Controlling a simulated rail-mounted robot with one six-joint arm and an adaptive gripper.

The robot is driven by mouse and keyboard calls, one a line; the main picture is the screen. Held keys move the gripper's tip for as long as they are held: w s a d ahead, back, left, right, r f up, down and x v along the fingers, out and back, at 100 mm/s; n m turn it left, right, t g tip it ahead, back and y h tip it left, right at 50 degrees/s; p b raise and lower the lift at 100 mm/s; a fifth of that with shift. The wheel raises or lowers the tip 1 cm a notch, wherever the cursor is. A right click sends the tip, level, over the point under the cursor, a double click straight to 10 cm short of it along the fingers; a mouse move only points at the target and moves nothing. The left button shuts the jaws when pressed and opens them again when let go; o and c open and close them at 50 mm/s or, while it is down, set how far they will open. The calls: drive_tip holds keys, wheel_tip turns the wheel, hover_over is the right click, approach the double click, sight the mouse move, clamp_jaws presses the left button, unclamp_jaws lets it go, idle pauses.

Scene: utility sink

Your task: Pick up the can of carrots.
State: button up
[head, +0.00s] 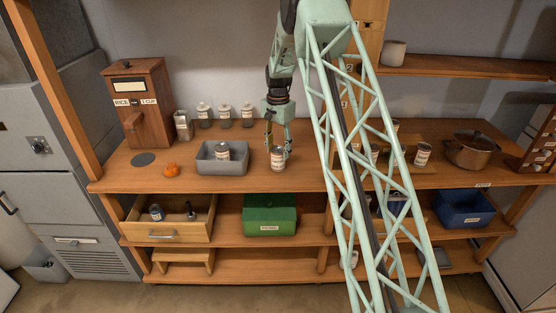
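A small can with a white label (278,160) stands upright on the wooden counter, near its front edge. My gripper (278,147) points down at this can, with its fingers apart and the can's top just below or between the tips. I cannot tell whether the fingers touch it. Another labelled can (223,153) stands in the grey tray to the left. A further labelled can (422,155) stands on the right of the counter, and one more (374,152) is partly hidden behind my arm. The labels are too small to read, so I cannot tell which can holds carrots.
The grey tray (208,167) lies close to the left of my gripper. An orange object (171,170), a wooden rice box (146,105) and several jars (225,117) are further left. A brown pot (470,150) stands right. An open drawer (165,235) and a green box (269,215) are below.

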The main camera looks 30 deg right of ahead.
drive_tip(key=c, duration=0.8)
drive_tip(key=shift+r, duration=0.2)
drive_tip(key=shift+r, duration=1.65)
drive_tip(key=s, duration=0.5)
drive_tip(key=s+r+b, duration=0.1)
drive_tip(key=s, duration=0.4)
drive_tip(key=s+b, duration=0.1)
drive_tip(key=s, duration=0.5)
drive_tip(key=shift+r, duration=0.2)
